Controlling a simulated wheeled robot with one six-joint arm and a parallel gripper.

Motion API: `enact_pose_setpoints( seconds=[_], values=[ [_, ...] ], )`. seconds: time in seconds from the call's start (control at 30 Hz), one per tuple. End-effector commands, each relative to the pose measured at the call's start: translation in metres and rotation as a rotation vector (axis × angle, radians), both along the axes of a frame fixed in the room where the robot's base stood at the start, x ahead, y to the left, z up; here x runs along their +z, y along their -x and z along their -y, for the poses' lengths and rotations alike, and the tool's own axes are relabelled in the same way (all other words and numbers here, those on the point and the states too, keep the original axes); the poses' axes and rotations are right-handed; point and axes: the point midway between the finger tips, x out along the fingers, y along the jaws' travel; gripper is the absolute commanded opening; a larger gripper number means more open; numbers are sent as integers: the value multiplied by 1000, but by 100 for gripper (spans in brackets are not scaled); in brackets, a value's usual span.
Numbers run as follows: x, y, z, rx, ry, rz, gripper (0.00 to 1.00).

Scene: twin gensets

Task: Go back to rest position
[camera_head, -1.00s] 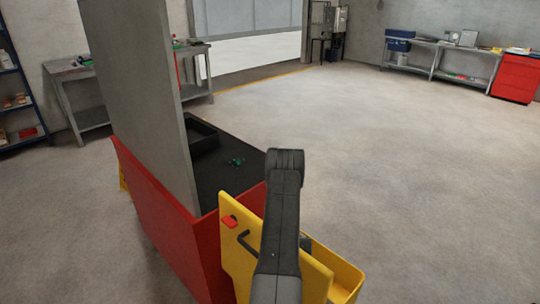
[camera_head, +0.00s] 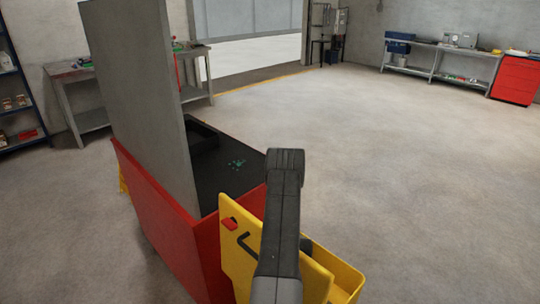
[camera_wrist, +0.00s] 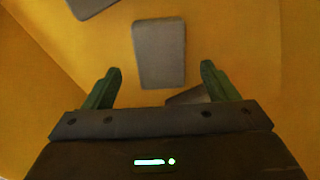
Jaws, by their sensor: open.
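My gripper (camera_wrist: 160,70) shows in the wrist view with its two green fingers spread wide apart and nothing between them. It points into a yellow bin (camera_wrist: 225,30). A grey block (camera_wrist: 159,54) lies on the yellow surface ahead of the fingertips, apart from them. In the head view my arm (camera_head: 283,210) reaches forward and down over the yellow bin (camera_head: 348,277) on the red cart (camera_head: 165,215). The gripper itself is hidden behind the arm and a yellow panel there.
A second grey block (camera_wrist: 92,6) lies at the wrist view's top edge. The cart has a tall grey panel (camera_head: 140,100), a dark top with a small green item (camera_head: 237,163), and a yellow panel with a black handle (camera_head: 247,245). Open floor lies right.

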Motion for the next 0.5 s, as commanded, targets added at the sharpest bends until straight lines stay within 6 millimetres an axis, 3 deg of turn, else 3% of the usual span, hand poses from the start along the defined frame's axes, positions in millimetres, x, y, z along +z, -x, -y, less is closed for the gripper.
enact_pose_setpoints(
  seconds=[0.47, 0.5],
  values=[
    [-66, -1, 0, 0, 1, 1, 80],
    [-52, -1, 0, 0, 0, 2, 80]
  ],
)
